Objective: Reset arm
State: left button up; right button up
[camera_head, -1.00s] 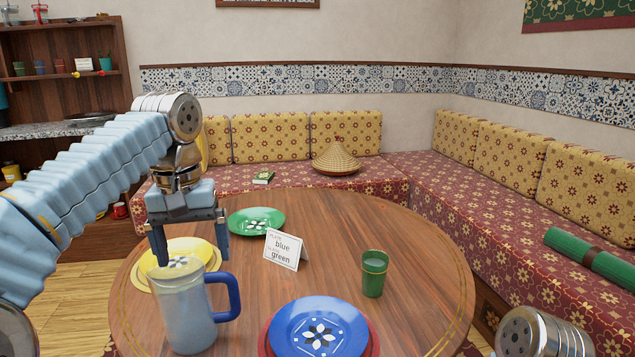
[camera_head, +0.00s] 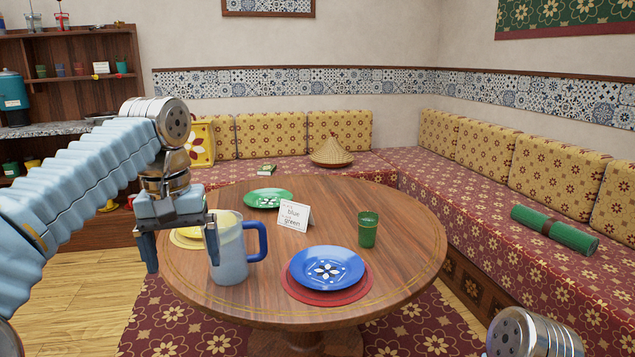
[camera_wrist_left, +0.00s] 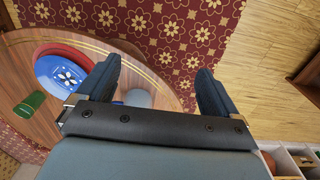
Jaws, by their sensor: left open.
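My left gripper (camera_head: 181,245) is open and empty, pointing down at the table's left edge. One finger overlaps the left side of the pitcher in the head view; the other is clear of it. In the left wrist view the open fingers (camera_wrist_left: 160,68) have nothing between them but rug and table edge. The translucent pitcher (camera_head: 229,258) with a blue handle stands upright on the table. In the left wrist view it is partly hidden behind a finger. Of my right arm, only a metallic link shows at the bottom right; its gripper is out of view.
The round wooden table (camera_head: 345,208) holds a blue plate (camera_head: 326,268) on a red mat, a green plate (camera_head: 268,199), a partly hidden yellow plate (camera_head: 185,236), a card (camera_head: 294,215) and a green cup (camera_head: 367,230). A bench (camera_head: 480,205) runs behind and right. Floor is free at left.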

pick_arm(q)
jog(key=w+d+f+m+h, duration=0.1)
jog(key=w+d+f, duration=0.15)
jog(key=f, duration=0.65)
jog(key=w+d+f+m, duration=0.15)
jog(key=w+f, duration=0.25)
jog(key=f, duration=0.5)
jog(key=s+d+f+h, duration=0.1)
jog(key=d+f, duration=0.1)
jog(key=f, duration=0.7)
jog(key=s+d+f+h, duration=0.1)
jog(key=d+f, duration=0.1)
jog(key=f, duration=0.7)
jog(key=s+d+f+n+h, duration=0.1)
jog(key=s+d+f, duration=0.1)
jog(key=s+f, duration=1.8)
jog(key=shift+d+f+n, duration=0.25)
jog(key=shift+d+n, duration=0.1)
